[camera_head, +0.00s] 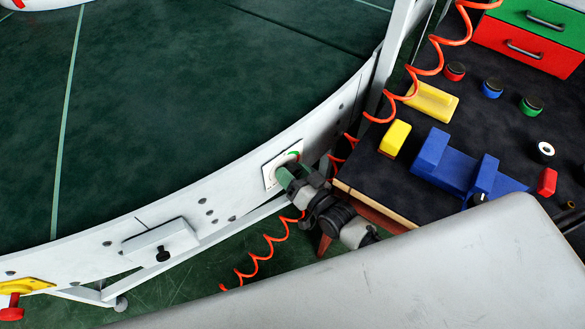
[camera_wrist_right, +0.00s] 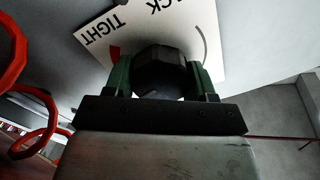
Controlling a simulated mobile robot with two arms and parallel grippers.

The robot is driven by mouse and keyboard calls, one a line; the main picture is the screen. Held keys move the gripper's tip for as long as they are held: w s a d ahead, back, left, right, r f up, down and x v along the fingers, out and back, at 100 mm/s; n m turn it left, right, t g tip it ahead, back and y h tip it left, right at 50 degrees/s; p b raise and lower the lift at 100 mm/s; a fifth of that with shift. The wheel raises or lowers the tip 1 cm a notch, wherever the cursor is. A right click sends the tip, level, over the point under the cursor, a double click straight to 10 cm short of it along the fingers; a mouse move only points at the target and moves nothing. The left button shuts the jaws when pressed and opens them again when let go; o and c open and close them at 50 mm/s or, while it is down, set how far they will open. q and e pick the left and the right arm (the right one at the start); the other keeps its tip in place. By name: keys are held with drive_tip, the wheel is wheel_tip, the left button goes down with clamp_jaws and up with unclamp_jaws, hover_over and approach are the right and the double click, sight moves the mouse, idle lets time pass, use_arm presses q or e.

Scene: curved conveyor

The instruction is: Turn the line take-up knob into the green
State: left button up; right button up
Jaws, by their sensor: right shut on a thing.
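The take-up knob is a black faceted knob (camera_wrist_right: 160,72) on a white dial plate with the word TIGHT and a partly hidden word ending in CK. In the head view the white plate (camera_head: 269,180) sits on the conveyor's side rail, with a green arc mark at its upper right. My right gripper (camera_head: 287,174) reaches the plate from the lower right; in the right wrist view its two green fingers (camera_wrist_right: 160,78) are closed on both sides of the knob. The knob's pointer is hidden, so its angle cannot be told. My left gripper is not in view.
An orange coiled hose (camera_head: 264,256) hangs near my right arm. A black-topped bench (camera_head: 480,140) with blue and yellow blocks stands at right.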

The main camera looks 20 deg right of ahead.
drive_tip(key=n+p, duration=0.1)
drive_tip(key=n, duration=0.2)
drive_tip(key=shift+a, duration=0.1)
drive_tip(key=shift+s+n+p, duration=0.1)
drive_tip(key=shift+n+p, duration=0.3)
drive_tip(key=shift+n, duration=0.9)
drive_tip(key=o, duration=0.9)
drive_tip(key=v, duration=1)
drive_tip(key=shift+s, duration=0.35)
